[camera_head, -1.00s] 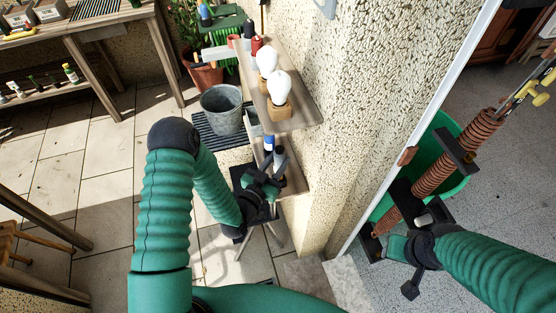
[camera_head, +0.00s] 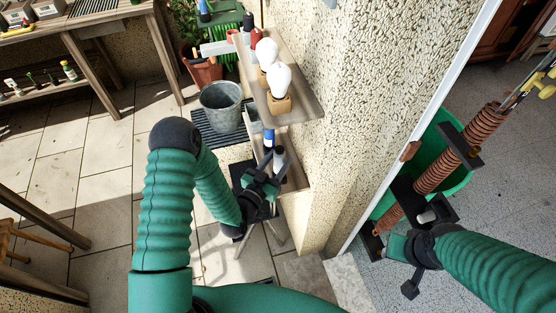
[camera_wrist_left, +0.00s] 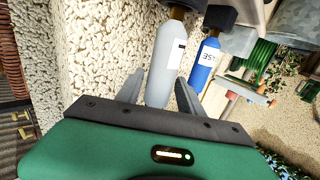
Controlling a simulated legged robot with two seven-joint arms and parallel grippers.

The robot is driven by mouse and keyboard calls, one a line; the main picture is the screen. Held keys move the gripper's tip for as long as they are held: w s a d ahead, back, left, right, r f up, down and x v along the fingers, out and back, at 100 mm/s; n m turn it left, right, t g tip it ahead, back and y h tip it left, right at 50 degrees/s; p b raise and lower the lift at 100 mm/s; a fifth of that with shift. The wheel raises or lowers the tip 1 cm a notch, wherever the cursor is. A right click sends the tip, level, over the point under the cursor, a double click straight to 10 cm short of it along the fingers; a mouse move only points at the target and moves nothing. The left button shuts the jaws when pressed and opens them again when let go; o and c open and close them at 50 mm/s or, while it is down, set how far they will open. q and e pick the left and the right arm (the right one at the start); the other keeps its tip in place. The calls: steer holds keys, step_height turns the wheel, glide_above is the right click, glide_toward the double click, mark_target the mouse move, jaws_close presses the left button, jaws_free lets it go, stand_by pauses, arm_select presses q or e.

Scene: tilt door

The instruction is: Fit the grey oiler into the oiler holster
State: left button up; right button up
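The grey oiler (camera_wrist_left: 164,72), a pale bottle with a gold-brown neck, is between the two fingers of my left gripper (camera_wrist_left: 160,92) in the left wrist view. The fingers stand on either side of it with narrow gaps showing. In the head view my left gripper (camera_head: 262,182) is at the lower shelf by the wall, partly hiding the oiler (camera_head: 279,157). The blue oiler (camera_wrist_left: 203,65) stands close beside it. A dark block (camera_wrist_left: 220,16) is at the blue oiler's neck; I cannot tell whether it is a holster. My right gripper (camera_head: 428,215) is low at the right, its fingers unclear.
A shelf (camera_head: 300,118) with two white bulbs (camera_head: 279,82) is just above the left gripper. The rough wall (camera_head: 350,110) is close on its right. A metal bucket (camera_head: 221,106) stands behind. A red coiled spring (camera_head: 440,168) and green tub (camera_head: 455,182) are near the right gripper.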

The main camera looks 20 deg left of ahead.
arm_select(q)
steer(key=shift+o, duration=1)
steer(key=shift+s, duration=0.1)
steer(key=f+p+v, duration=0.1)
steer(key=v, duration=1.5)
steer(key=shift+s+a+r, duration=0.25)
steer(key=shift+s+r, duration=0.05)
steer(key=shift+r, duration=0.1)
steer(key=shift+d, duration=0.15)
